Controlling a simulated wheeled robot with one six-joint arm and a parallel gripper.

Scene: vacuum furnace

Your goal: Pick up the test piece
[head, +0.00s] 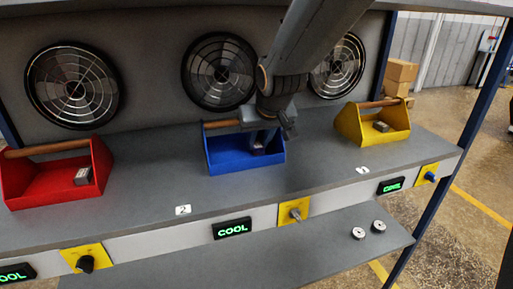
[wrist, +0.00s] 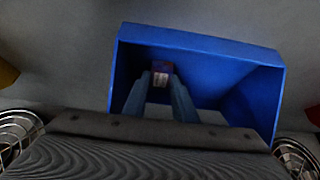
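The blue tote (head: 246,162) stands on the middle of the shelf, and a small dark test piece with a pale label (head: 258,149) lies inside it. My gripper (head: 263,139) points down into this tote from above. In the wrist view, the two fingers (wrist: 161,88) are apart, and the test piece (wrist: 161,73) shows between their tips, near the tote's wall (wrist: 205,42). The fingers look open; any contact with the piece is hard to make out. Similar pieces lie in the red tote (head: 82,176) and the yellow tote (head: 381,126).
The red tote (head: 28,190) stands at left and the yellow one (head: 395,115) at right, each with a wooden handle. The blue tote's handle is close to my gripper. Round fans line the back wall. Green "COOL" displays (head: 232,228) and knobs line the front edge. The shelf between totes is clear.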

